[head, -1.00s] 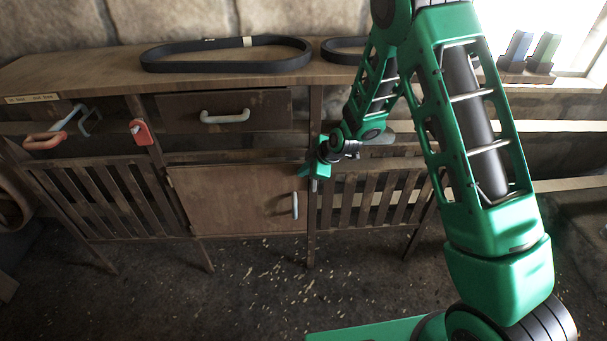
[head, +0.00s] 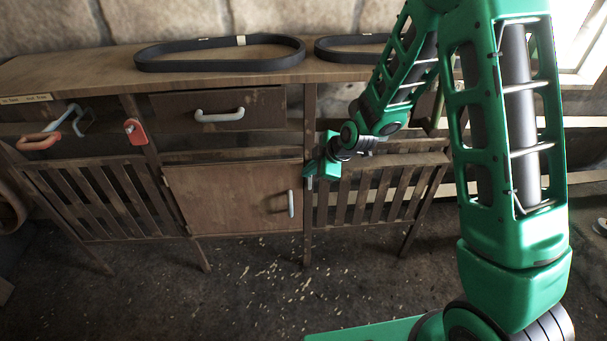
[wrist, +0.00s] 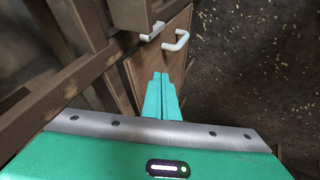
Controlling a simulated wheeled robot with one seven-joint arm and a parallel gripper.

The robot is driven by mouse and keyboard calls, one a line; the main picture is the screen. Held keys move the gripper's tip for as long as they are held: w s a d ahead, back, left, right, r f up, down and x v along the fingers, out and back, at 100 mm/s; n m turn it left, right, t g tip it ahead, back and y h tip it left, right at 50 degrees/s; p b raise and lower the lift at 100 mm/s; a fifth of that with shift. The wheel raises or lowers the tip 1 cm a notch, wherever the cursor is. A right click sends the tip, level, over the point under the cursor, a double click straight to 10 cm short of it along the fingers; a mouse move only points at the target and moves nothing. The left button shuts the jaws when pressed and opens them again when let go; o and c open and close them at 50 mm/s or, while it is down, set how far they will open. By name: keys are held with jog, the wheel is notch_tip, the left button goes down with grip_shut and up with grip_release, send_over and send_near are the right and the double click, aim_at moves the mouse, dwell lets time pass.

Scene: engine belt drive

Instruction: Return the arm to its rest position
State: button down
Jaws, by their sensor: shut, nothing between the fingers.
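My green arm comes in from the right in the head view and bends over toward the bench. My gripper (head: 309,171) hangs in front of the bench, near the right edge of the closed cabinet door (head: 235,196). In the wrist view my gripper (wrist: 162,78) shows its teal fingers lying together with nothing between them. Beyond the fingertips, the white door handle (wrist: 176,41) shows apart from them.
A wooden bench (head: 90,73) carries two black belts (head: 220,64) (head: 350,57). The floor (head: 260,280) in front is open.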

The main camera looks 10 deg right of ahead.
jog(key=s+d+r+m+h, duration=0.2)
jog(key=s+d+r+m, duration=0.45)
jog(key=d, duration=0.55)
jog(key=s+d+r+m+g+h, duration=0.1)
jog(key=s+d+r+m+g, duration=0.1)
jog(key=s+d+r+m, duration=0.2)
jog(key=s+d+r+m+g+h, duration=0.1)
jog(key=s+d+r+m, duration=0.4)
jog(key=s+d, duration=0.6)
jog(key=s, duration=0.4)
jog(key=shift+s+r+g+h, duration=0.15)
jog(key=shift+r+g+h, duration=0.15)
jog(key=shift+g, duration=0.1)
jog(key=c, duration=2.2)
grip_release()
jog(key=s+d+r+m+g, duration=0.1)
jog(key=s+d+r+m, duration=0.1)
jog(key=s+m, duration=0.5)
jog(key=s, duration=0.5)
jog(key=shift+s+r+g, duration=0.25)
jog(key=shift+g, duration=0.15)
jog(key=o, duration=0.5)
jog(key=shift+s, duration=0.2)
jog(key=shift+c, duration=0.2)
